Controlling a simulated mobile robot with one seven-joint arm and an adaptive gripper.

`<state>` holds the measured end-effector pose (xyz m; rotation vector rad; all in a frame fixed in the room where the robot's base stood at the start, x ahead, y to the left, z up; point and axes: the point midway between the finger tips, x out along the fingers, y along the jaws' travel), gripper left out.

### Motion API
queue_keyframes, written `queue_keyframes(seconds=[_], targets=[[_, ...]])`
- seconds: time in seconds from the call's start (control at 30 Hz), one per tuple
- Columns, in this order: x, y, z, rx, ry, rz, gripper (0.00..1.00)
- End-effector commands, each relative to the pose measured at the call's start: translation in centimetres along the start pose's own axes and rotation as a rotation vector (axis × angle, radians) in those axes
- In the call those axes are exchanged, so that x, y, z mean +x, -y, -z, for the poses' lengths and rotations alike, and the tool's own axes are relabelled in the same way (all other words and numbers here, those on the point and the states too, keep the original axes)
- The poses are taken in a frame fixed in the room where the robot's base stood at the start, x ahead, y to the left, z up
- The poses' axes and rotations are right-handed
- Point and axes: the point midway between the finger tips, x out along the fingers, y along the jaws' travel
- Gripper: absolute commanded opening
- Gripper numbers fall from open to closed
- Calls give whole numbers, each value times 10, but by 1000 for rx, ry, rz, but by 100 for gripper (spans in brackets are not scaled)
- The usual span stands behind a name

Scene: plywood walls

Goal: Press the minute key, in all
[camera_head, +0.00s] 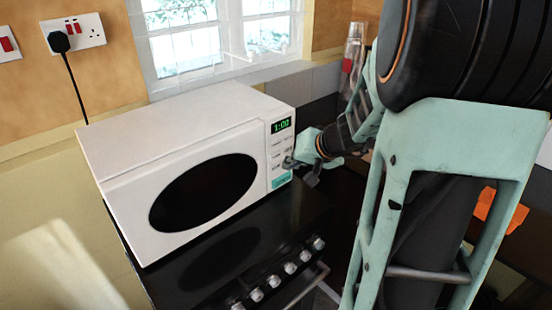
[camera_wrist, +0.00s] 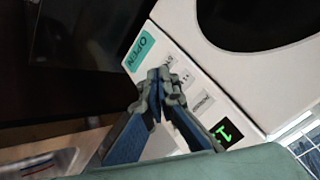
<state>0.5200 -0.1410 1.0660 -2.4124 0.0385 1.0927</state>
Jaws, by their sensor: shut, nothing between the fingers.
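A white microwave (camera_head: 215,125) with a dark oval window stands on the black cooker top. Its control panel is on the right of its front, with a green display (camera_head: 281,125) reading 1:00 and a teal OPEN key (camera_wrist: 140,52) at the other end. Between them are small pale keys, whose lettering is too small to read surely, so I cannot tell which is the minute key. My gripper (camera_head: 290,163) is shut and empty, its tips (camera_wrist: 160,78) at the lower keys near OPEN. The fingers hide part of the panel; contact cannot be told.
The black cooker (camera_head: 225,255) with several silver knobs is below the microwave. A window (camera_head: 215,40) and a wall socket (camera_head: 73,33) with a black plug are behind. A bottle (camera_head: 353,50) stands behind my arm. The pale counter at left is clear.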

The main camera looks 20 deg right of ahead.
Motion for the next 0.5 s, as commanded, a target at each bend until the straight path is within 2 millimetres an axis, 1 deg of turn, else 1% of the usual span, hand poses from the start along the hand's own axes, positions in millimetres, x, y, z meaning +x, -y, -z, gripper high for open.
queue_keyframes(seconds=[0.03, 0.2, 0.33, 0.5], targets=[[-2, -4, -4, -1, -2, -1, 0], [-14, -13, -12, 1, -2, -2, 0], [-20, -16, -16, 1, 0, 0, 0], [-22, -16, -17, 1, 1, 0, 0]])
